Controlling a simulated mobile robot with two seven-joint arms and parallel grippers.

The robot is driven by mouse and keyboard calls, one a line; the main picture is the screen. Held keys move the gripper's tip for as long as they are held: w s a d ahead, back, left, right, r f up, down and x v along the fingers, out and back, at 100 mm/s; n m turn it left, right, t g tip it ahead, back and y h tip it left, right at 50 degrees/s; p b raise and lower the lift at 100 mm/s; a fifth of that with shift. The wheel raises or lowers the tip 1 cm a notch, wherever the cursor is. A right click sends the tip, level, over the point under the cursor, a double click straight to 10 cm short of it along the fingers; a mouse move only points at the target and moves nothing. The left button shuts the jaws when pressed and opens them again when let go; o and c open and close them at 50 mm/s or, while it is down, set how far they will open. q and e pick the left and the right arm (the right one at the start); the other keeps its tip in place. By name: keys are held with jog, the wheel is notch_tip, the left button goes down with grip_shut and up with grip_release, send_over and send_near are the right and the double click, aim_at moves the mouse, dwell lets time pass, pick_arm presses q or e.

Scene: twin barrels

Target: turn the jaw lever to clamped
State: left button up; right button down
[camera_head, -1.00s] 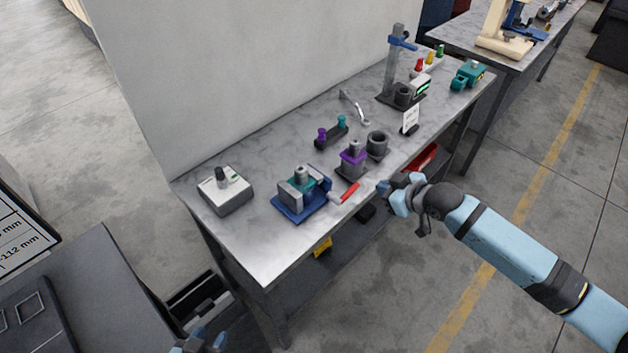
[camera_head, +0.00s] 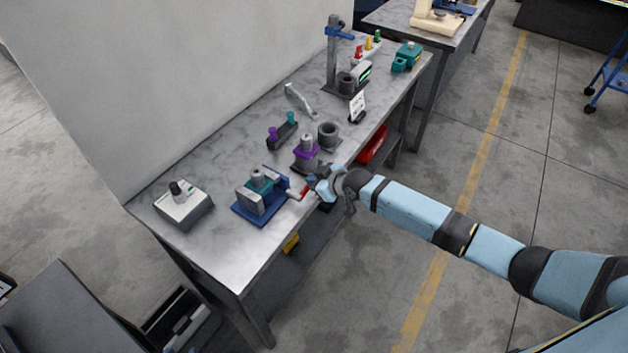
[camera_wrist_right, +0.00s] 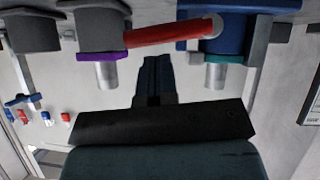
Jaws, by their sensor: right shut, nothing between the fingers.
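The blue vise (camera_head: 240,209) stands near the front edge of the workbench, with a grey and teal barrel piece (camera_head: 261,182) in its jaws. Its red-handled jaw lever (camera_head: 304,191) points right, toward the front edge. My right gripper (camera_head: 312,182) is at the lever's outer end and partly covers it. In the right wrist view the closed, empty fingers (camera_wrist_right: 158,75) point toward the red lever (camera_wrist_right: 170,32), which lies across the picture just past the fingertips. I cannot tell whether they touch. The vise (camera_wrist_right: 250,25) shows there at upper right. My left gripper is not in view.
A purple-ringed barrel (camera_head: 306,152) and a dark cup (camera_head: 328,134) stand close behind my right gripper. A white-topped box (camera_head: 183,205) is at the left end. A wrench (camera_head: 299,100) and a small rack (camera_head: 282,136) lie farther back. The bench front (camera_head: 226,262) is clear.

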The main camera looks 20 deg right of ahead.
jog(key=shift+w+f, duration=0.15)
jog(key=shift+f, duration=0.3)
jog(key=shift+w+d+f+b, duration=0.1)
jog(key=shift+d+f+b, duration=0.1)
jog(key=shift+f+b, duration=0.65)
jog(key=shift+r, duration=0.3)
